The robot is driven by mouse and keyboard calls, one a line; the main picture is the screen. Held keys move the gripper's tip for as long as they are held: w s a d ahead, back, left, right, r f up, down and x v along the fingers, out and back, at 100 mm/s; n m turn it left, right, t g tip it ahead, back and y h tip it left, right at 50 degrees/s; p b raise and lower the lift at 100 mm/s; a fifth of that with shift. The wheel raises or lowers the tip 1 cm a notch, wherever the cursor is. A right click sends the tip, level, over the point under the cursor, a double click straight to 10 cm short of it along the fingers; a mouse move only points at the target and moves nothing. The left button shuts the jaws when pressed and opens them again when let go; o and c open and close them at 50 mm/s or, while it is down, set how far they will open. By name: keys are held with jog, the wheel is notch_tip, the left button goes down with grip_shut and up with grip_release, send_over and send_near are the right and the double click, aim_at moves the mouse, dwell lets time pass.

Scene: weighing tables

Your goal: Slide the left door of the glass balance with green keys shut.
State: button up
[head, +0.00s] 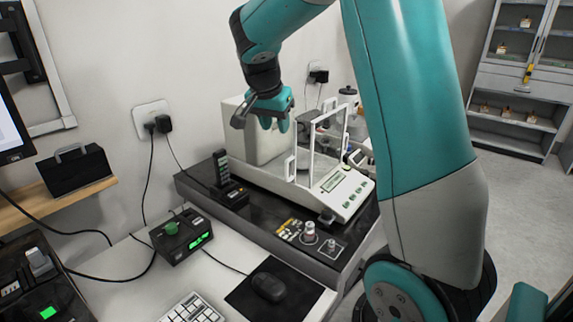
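The glass balance with green keys (345,193) stands on a dark bench, its keys and lit display facing the front right. Its glass chamber has a white frame (313,150). A white upright handle (290,167) shows at the chamber's left side, near the front. The left door's pane is too clear and small to tell how far it stands open. My gripper (275,128) hangs above and to the left of the chamber, fingers down. A gap shows between the fingers, with nothing visible in it. My gripper looks apart from the handle.
My arm hides the bench's right side. A dark handset (222,172) stands left of the balance. Small weights (309,232) sit on the bench in front. A black box with a green display (184,238), a mouse (268,286) and a keyboard (190,308) lie nearer.

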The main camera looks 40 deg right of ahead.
aim_at(286, 163)
jog(key=p+x, duration=0.1)
jog(key=x, duration=1.6)
grip_shut()
